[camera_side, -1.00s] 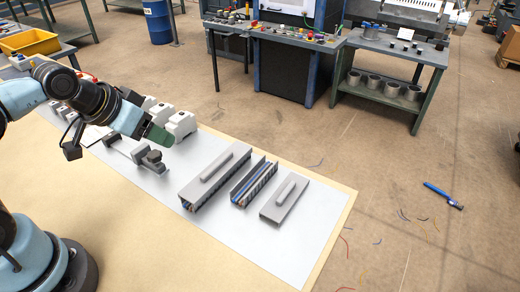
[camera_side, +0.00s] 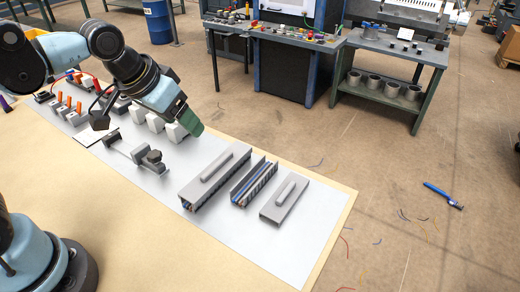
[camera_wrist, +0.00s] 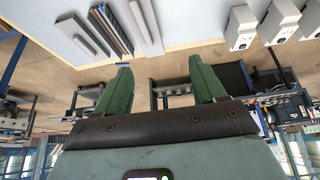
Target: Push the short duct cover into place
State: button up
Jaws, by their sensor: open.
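The short duct cover (camera_side: 284,199) is a grey flat piece with a raised bar on top. It lies on the pale sheet at the right end of the row; the wrist view shows it at upper left (camera_wrist: 82,37). Beside it stands the short duct (camera_side: 254,183), open on top with blue and other wires inside, also in the wrist view (camera_wrist: 112,29). Cover and duct are apart. My gripper (camera_side: 191,123), with green fingers, is in the air behind and left of them. In the wrist view its fingers (camera_wrist: 161,78) are spread with nothing between them.
A long duct (camera_side: 215,172) with its grey cover on stands left of the short duct. White blocks (camera_side: 172,122) and a dark grey bracket (camera_side: 150,160) lie further left. The sheet (camera_side: 295,248) is clear in front of the short cover.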

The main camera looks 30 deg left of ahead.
jog(key=w+d+g, duration=0.3)
jog(key=w+d, duration=0.3)
jog(key=d, duration=0.6)
jog(key=m+g+y, duration=0.1)
jog(key=y, duration=0.1)
send_near(289, 197)
jog(key=f, duration=0.4)
jog(key=w+a+f, duration=0.1)
jog(key=f, duration=0.2)
jog(key=c, duration=1.2)
